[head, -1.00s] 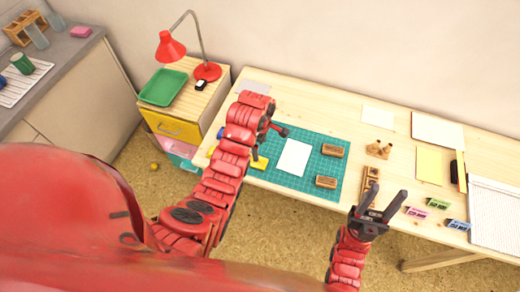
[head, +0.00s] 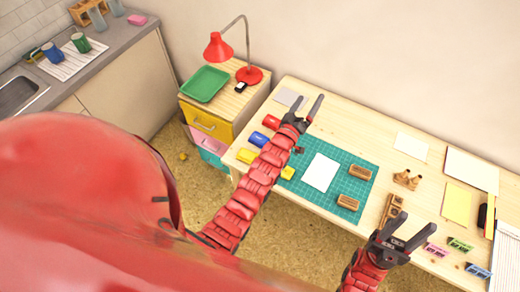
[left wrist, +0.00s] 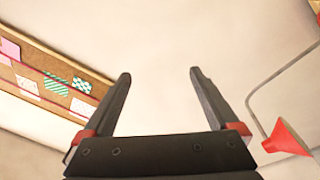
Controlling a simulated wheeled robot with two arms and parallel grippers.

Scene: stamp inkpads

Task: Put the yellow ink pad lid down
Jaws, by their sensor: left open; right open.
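My left gripper (head: 310,98) is open and empty, raised over the back left of the table, its fingers pointing up and away. In the left wrist view it is open (left wrist: 160,72), with only wall between its fingers. A yellow item (head: 259,139) lies left of my left arm, near the table's left end. Another yellow piece (head: 287,172) shows right of the arm at the mat's left edge, partly hidden. I cannot tell which is the ink pad lid.
A red item (head: 271,122) and a blue item (head: 246,156) lie near the yellow one. The green mat (head: 338,178) holds white paper (head: 321,172) and wooden stamps (head: 360,171). A red lamp (head: 219,47) stands on the cabinet at left and shows in the wrist view (left wrist: 285,138).

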